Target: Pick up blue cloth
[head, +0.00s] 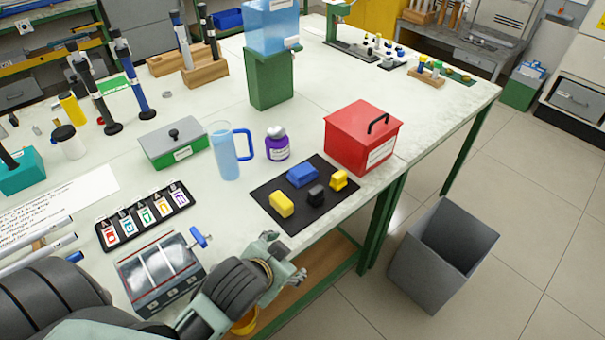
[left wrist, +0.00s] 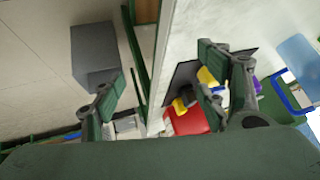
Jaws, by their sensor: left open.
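The blue cloth (head: 302,174) looks like a small folded blue piece. It lies at the back of a black mat (head: 268,193) near the front edge of the bench. A yellow piece (head: 281,204), a black piece (head: 316,195) and another yellow piece (head: 339,180) lie on the same mat. My left gripper (head: 286,258) is open and empty, in front of the mat at the bench edge, apart from the cloth. In the left wrist view its fingers (left wrist: 160,85) stand wide apart, and one partly covers the mat and its pieces. My right gripper is not in view.
A red box (head: 361,140) stands right behind the mat. A purple-labelled jar (head: 277,147) and a blue-handled pitcher (head: 225,155) stand behind left. A grey toolbox-like case (head: 160,272) is beside my left arm. A grey bin (head: 443,255) stands on the floor.

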